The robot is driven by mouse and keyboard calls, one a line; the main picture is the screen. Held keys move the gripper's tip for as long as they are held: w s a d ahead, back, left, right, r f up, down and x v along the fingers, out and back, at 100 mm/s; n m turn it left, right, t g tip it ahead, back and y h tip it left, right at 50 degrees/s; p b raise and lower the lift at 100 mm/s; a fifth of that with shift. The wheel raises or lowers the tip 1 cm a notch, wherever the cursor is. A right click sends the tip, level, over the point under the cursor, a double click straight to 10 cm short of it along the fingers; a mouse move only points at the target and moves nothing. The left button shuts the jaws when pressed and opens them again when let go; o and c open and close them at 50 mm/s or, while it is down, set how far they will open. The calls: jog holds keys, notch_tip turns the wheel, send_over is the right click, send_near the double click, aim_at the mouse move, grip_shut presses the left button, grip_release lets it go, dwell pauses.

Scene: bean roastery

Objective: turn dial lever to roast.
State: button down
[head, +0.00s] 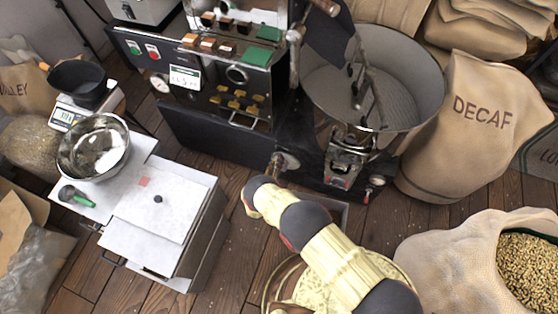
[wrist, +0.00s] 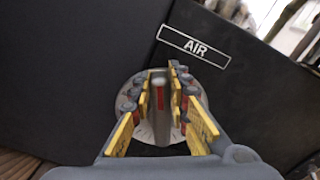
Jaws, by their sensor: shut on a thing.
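The dial (wrist: 145,132) is a pale round plate with marks on a black panel, below a label reading AIR (wrist: 195,46). Its lever (wrist: 159,88) is a grey bar with a red line, standing nearly upright in the wrist view. My gripper (wrist: 161,98) is shut on the lever, with yellow-padded fingers on both sides of it. The dial's lettering is mostly hidden by the fingers and too small to read. In the head view the dial (head: 291,160) sits low on the black roaster front, and my gripper (head: 277,166) reaches it.
The roaster's cooling pan (head: 420,95) is above right of the dial. A DECAF sack (head: 470,150) and an open bean sack (head: 440,250) stand right. A white-topped cabinet (head: 150,215) with a steel bowl (head: 75,160) is left. Bare wooden floor (head: 245,235) lies between.

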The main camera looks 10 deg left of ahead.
jog(key=shift+a+f+n, duration=0.15)
jog(key=shift+a+n, duration=0.15)
jog(key=shift+n, duration=0.1)
jog(key=c, duration=1.7)
grip_release()
jog(key=s, duration=0.4)
jog(key=s+a, duration=0.1)
jog(key=s, duration=0.6)
jog(key=shift+s+a, duration=0.35)
jog(key=shift+s, duration=0.05)
jog(key=shift+f, duration=0.1)
